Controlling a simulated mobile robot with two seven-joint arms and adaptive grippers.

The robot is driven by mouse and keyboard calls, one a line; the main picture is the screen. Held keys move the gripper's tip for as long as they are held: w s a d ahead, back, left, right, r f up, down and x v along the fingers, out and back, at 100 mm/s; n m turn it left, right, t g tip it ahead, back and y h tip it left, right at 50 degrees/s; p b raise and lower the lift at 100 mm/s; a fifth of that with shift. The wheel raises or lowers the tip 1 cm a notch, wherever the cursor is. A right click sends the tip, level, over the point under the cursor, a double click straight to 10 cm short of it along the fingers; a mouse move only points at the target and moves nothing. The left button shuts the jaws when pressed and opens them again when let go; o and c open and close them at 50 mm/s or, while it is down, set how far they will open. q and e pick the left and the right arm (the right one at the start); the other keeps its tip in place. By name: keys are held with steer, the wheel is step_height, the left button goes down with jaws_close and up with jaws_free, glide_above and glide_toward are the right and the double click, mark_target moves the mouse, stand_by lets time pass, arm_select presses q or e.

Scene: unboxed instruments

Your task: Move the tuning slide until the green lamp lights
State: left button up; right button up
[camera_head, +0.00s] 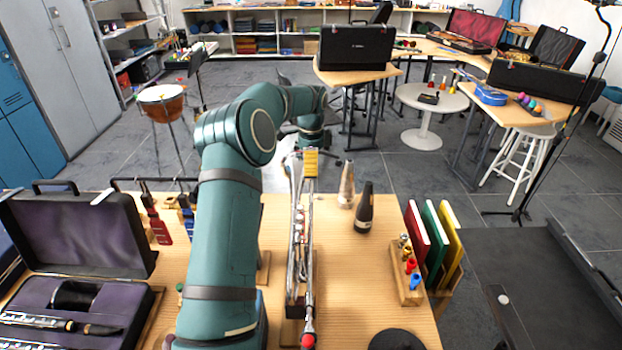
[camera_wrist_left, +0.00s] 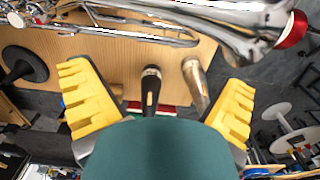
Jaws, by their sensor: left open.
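A silver brass instrument (camera_head: 299,235) with long tubes lies lengthwise along the wooden bench, raised on a support. A red knob (camera_head: 308,341) shows at its near end. In the left wrist view its tubes (camera_wrist_left: 130,25) cross the top, with a red ring (camera_wrist_left: 291,30) at the right. I cannot tell which part is the tuning slide, and I make out no lit green lamp. My left gripper (camera_head: 310,162), with yellow finger pads, is at the instrument's far end and partly covers it. In the wrist view the left gripper (camera_wrist_left: 158,78) is open, with nothing between its fingers.
A grey cone (camera_head: 347,184) and a black cone (camera_head: 364,208) stand just right of the instrument. Several coloured books (camera_head: 434,240) and a small rack (camera_head: 408,272) are farther right. An open case (camera_head: 80,235) fills the bench's left. A black round object (camera_head: 396,340) sits at the front.

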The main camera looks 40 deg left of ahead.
mark_target(311, 187)
arm_select(q)
step_height(311, 187, up, 3)
steer(key=shift+r, duration=0.15)
stand_by(0.3)
steer(key=f+m+p, duration=0.1)
steer(key=f+m, duration=0.3)
steer(key=m, duration=0.8)
steer(key=f+m+p, duration=0.1)
steer(key=f+m, duration=0.3)
steer(key=m, duration=0.8)
steer(key=f+m+p, duration=0.1)
steer(key=f+m, duration=0.3)
steer(key=m, duration=0.8)
steer(key=shift+w+a, duration=0.2)
steer(key=shift+w, duration=0.1)
